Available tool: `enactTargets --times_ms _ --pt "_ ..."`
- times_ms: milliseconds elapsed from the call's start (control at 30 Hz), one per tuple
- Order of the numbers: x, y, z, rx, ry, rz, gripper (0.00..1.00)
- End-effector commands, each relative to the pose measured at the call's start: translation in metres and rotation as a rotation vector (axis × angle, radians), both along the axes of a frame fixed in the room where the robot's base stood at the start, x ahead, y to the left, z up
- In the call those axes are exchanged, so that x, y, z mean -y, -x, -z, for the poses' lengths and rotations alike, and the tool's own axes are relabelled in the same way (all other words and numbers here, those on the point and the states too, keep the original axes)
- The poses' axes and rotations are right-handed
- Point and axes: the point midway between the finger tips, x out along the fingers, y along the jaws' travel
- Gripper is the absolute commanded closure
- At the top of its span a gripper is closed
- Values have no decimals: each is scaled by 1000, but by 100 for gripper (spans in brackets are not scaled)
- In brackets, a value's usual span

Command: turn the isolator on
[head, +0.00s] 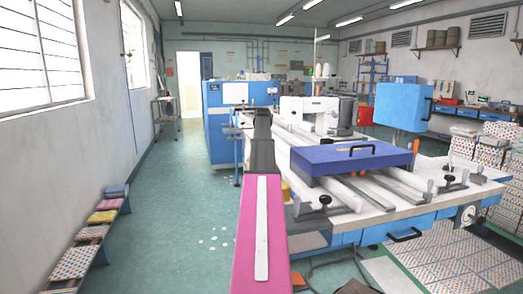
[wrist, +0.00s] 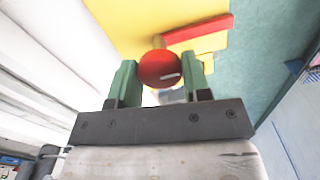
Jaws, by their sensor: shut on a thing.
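In the wrist view, the isolator's round red knob (wrist: 158,66) sits between the two green fingers of my gripper (wrist: 160,80). The fingers are shut on it, one on each side. The knob has a short pale mark near its lower right. Behind it is a yellow plate (wrist: 125,22) with a red bar (wrist: 200,30) on its upper right side. The knob hides part of what lies behind it. In the head view my arm reaches forward, and I cannot make out the fingers or the knob there.
In the head view, a white worktable (head: 410,200) with rails and a blue-purple plate (head: 350,158) stands right of my arm. A blue cabinet (head: 215,125) is beyond. A low bench with coloured stacks (head: 90,232) lines the left wall. The green floor (head: 170,200) between is mostly clear.

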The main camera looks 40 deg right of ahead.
Motion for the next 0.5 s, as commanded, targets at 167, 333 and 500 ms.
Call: enactTargets --times_ms 167,333,500 --pt "0 0 0 0 0 -2 30" --pt "0 0 0 0 -1 -2 30" --pt "0 -1 -7 1 0 -1 30"
